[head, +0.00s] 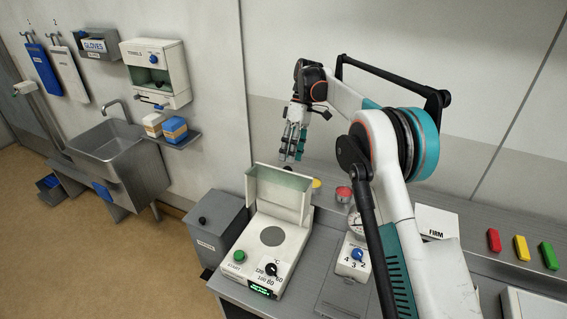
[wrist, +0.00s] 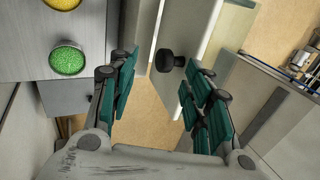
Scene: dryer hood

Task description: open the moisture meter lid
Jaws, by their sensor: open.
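The moisture meter (head: 254,249) is a white box on the grey counter, with a round grey plate, a green button, a dial and a lit green display. Its lid (head: 278,197) stands raised, roughly upright, at the back of the box. My gripper (head: 292,153) is above and behind the lid, fingers pointing down. In the wrist view, the open fingers (wrist: 163,105) have a black knob (wrist: 171,61) on a pale panel, seemingly the lid (wrist: 199,22), between and beyond them. The knob appears close to the right finger; contact cannot be told.
A grey bin (head: 217,226) stands left of the meter. A white box with a blue knob (head: 353,260) and a round gauge stand to the right, partly behind my arm. Red (head: 343,194) and yellow (head: 316,184) round items are behind. A sink (head: 106,144) is far left.

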